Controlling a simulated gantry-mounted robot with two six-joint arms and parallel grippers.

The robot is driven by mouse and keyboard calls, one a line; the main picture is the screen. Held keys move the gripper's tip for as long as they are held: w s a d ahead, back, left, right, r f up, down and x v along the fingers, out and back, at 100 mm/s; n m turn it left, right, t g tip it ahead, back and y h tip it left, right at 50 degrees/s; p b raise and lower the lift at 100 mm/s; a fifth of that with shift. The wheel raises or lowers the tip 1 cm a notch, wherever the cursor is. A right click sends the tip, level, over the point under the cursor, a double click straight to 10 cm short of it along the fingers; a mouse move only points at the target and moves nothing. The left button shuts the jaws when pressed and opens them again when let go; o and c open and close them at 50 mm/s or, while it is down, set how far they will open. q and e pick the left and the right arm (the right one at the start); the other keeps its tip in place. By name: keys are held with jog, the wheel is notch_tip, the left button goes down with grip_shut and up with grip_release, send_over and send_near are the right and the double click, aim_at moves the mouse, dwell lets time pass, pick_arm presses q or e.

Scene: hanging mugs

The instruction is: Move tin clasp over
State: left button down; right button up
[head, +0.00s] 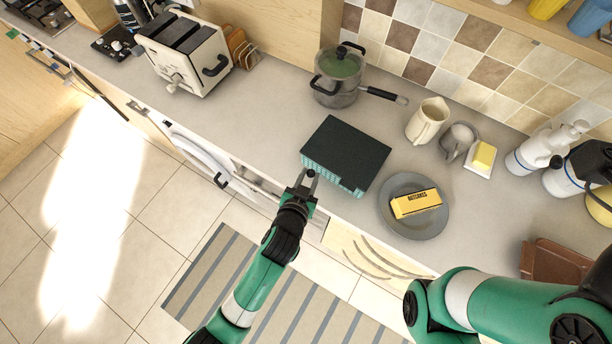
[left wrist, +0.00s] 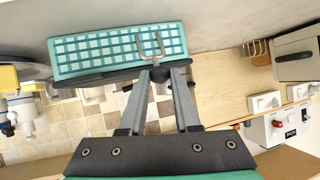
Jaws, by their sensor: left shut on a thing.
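The tin is a dark-topped box (head: 350,148) with teal checked sides, lying on the counter near its front edge. Its checked front also shows in the left wrist view (left wrist: 95,54). A pale U-shaped clasp (left wrist: 151,44) stands against that front, towards its right end in the left wrist view. My left gripper (head: 306,178) is at the tin's front left side, its fingers closed together on the clasp's lower end in the left wrist view (left wrist: 160,76). In the head view the fingers hide the clasp. My right arm enters at the lower right; its gripper is out of view.
A grey plate (head: 432,229) with a yellow box (head: 415,203) sits right of the tin. A lidded pot (head: 338,76) stands behind, a cream jug (head: 427,120) at the back right, and a toaster (head: 186,55) at the left. Counter left of the tin is clear.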

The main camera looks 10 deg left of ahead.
pick_arm(q)
jog(key=shift+w+d+r+g, duration=0.2)
jog(key=shift+w+r+g, duration=0.15)
jog(key=shift+g, duration=0.25)
jog(key=c, duration=0.6)
grip_release()
